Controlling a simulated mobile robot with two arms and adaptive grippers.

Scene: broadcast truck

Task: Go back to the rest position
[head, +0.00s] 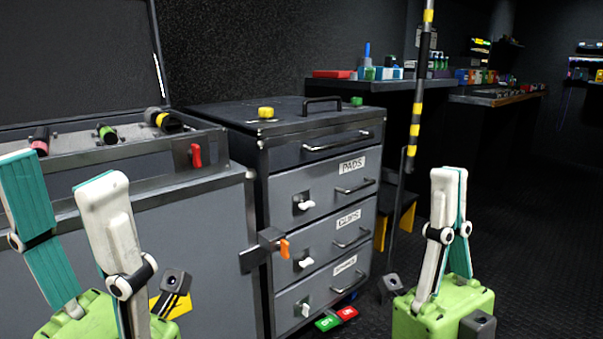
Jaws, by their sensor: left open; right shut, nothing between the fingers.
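My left gripper (62,185) is at the lower left in the head view, its two fingers wide apart and empty, pointing up in front of the grey case. My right gripper (449,172) is at the lower right, its fingers together with nothing between them, over the dark floor. Neither gripper is seen holding anything. The grey drawer cabinet (284,190) stands between and beyond them.
An open grey case (200,240) with a red latch (196,155) stands at the left. A black-and-yellow pole (417,110) rises behind my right gripper. Shelves (385,85) with small items line the back. Red and green blocks (336,318) lie by the cabinet. Floor at right looks clear.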

